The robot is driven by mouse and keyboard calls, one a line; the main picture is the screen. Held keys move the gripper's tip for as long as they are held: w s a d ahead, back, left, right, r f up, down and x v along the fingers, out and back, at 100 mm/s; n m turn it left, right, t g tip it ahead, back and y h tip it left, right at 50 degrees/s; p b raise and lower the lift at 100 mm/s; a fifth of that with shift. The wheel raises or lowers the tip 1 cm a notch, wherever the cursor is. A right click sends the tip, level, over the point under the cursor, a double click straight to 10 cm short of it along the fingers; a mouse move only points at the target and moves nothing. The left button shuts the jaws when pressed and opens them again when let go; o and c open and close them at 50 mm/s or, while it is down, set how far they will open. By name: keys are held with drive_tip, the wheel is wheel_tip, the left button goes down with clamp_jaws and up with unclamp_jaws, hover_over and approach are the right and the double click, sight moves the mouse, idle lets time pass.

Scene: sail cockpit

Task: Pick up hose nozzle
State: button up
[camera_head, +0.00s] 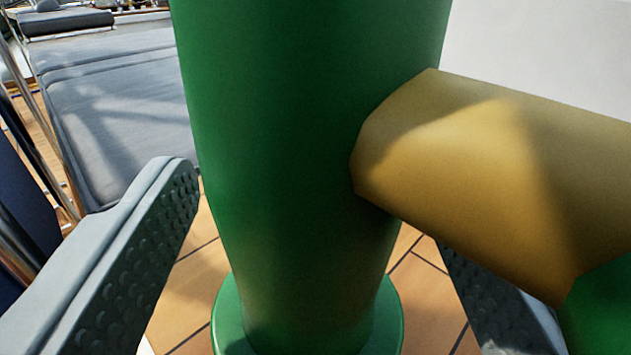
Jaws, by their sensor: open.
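The hose nozzle (310,150) seems to be the large green tapered body close in front of the camera. It stands upright with a wider round green rim (230,320) at its lower end. A gold-brown cylindrical part (480,160) juts from its right side to another green piece (605,310) at the right edge. My gripper (315,220) is open, with one grey finger left of the green body and the other to its right. The left finger shows a dimpled pad. The right finger is partly hidden behind the gold part. The nozzle's top is out of frame.
Tan tiled or planked floor (190,290) with dark seams shows below. A grey cushioned seat (120,110) lies at the upper left, beside metal rails (45,130). A pale surface (550,40) fills the upper right.

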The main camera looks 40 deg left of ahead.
drive_tip(key=shift+w+a, duration=0.3)
drive_tip(key=c, duration=1.3)
drive_tip(key=shift+c, duration=0.2)
drive_tip(key=shift+r, duration=6.55)
